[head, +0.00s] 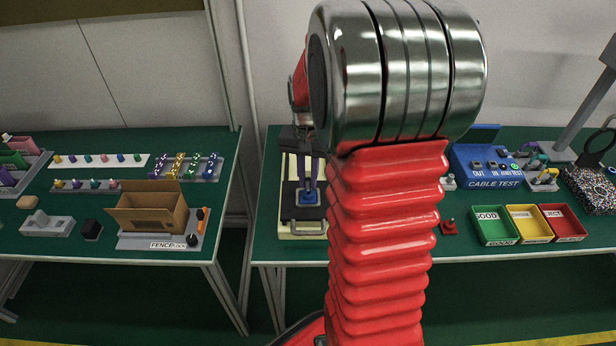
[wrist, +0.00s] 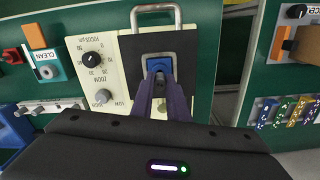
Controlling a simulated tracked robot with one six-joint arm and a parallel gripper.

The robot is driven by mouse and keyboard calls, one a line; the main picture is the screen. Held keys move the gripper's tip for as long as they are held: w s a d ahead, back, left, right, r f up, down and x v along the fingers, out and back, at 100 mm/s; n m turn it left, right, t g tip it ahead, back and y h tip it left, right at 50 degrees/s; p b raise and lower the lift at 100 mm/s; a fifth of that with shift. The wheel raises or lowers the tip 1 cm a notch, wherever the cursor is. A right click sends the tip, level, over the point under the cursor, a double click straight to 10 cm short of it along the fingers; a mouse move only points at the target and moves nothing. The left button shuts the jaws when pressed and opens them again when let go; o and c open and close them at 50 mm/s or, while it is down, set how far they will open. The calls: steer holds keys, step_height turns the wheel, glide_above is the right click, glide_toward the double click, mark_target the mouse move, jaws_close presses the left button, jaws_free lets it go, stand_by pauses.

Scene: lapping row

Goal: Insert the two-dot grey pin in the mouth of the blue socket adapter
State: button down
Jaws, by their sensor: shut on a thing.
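The blue socket adapter (wrist: 158,63) sits on a dark pad on the cream box with FOCUS and ZOOM dials; it also shows in the head view (head: 306,198). My gripper (wrist: 160,79) points at the adapter, its fingertips right at or just over it. The fingers are shut on a small grey piece (wrist: 160,74), likely the grey pin, mostly hidden between them. Its dots are not visible. I cannot tell whether the piece is inside the adapter's mouth or just above it.
The cream box (wrist: 97,66) has a metal handle at one end. A blue cable tester (head: 487,165) and green, yellow and red bins (head: 493,240) stand at the right. A cardboard box (head: 150,222) and several small connectors stand on the left table.

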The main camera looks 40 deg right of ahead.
mark_target(308, 180)
steer(key=shift+f, duration=1)
steer(key=c, duration=1.6)
jaws_free()
steer(key=shift+c, duration=0.2)
step_height(308, 180, up, 14)
steer(key=shift+f, duration=0.15)
